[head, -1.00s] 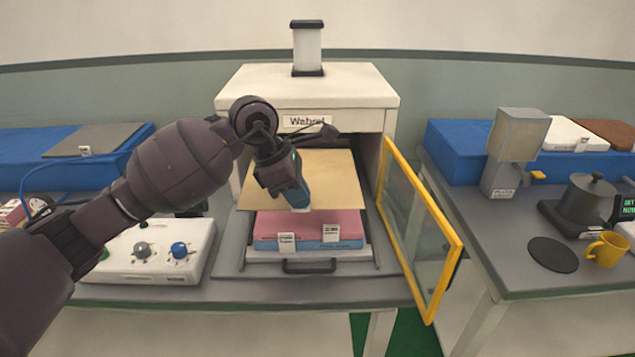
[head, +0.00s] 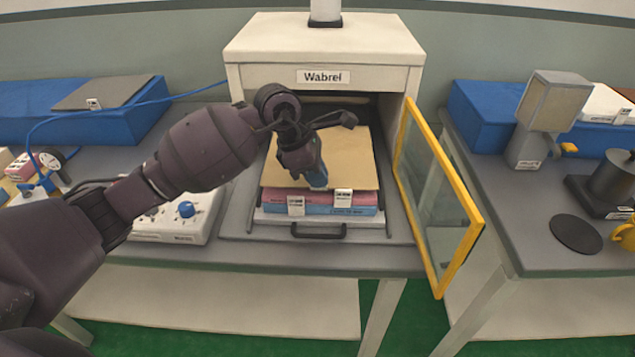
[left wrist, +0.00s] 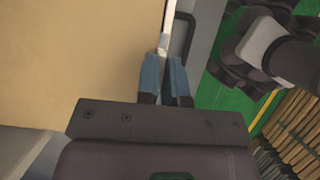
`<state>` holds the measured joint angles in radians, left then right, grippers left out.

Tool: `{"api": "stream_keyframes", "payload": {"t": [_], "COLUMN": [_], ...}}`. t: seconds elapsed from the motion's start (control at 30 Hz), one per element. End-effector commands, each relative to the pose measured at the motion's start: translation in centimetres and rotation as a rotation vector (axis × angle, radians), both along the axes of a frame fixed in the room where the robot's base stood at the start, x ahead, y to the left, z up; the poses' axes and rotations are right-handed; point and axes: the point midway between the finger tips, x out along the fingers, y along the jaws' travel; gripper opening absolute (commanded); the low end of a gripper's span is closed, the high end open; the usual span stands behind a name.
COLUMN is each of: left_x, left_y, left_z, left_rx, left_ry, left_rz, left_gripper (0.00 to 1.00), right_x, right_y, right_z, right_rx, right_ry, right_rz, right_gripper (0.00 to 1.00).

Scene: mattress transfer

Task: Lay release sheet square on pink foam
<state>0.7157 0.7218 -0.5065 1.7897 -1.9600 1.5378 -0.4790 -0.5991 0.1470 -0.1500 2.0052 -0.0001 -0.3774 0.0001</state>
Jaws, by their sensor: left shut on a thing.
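The tan release sheet (head: 347,165) is over the pink foam (head: 322,195), which lies on a blue layer on the pull-out tray (head: 370,220) of the white Wabrel press. A strip of pink shows at the front below the sheet's edge. My left gripper (head: 318,181) is shut on the sheet's front edge. The sheet (left wrist: 80,60) also fills the left of the left wrist view, with the blue fingertips (left wrist: 165,72) at its edge. Whether the sheet touches the foam all over cannot be told. My right gripper is not in view.
The press (head: 322,48) has its yellow-framed door (head: 440,200) swung open to the right. A white control box (head: 190,218) stands left of the tray. The right table holds a black round mat (head: 576,234) and a yellow mug (head: 625,234).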

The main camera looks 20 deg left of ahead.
Motion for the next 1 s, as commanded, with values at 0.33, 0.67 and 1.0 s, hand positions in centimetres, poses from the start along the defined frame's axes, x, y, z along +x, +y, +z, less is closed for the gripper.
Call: {"api": "stream_keyframes", "payload": {"t": [0.33,0.67,1.0], "left_x": [0.0,0.0,0.0], "left_y": [0.0,0.0,0.0], "left_z": [-2.3,-2.5,-2.2], "left_rx": [0.001,0.001,0.000], "left_ry": [0.001,0.002,0.000], "left_rz": [0.001,0.001,0.001], "left_gripper": [0.00,0.31,0.34], "right_x": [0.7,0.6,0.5], "right_y": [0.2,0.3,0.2], "right_z": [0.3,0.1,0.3], "right_rx": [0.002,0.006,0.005], "right_ry": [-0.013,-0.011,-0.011], "right_rz": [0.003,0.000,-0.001], "right_gripper": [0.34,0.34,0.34]}}
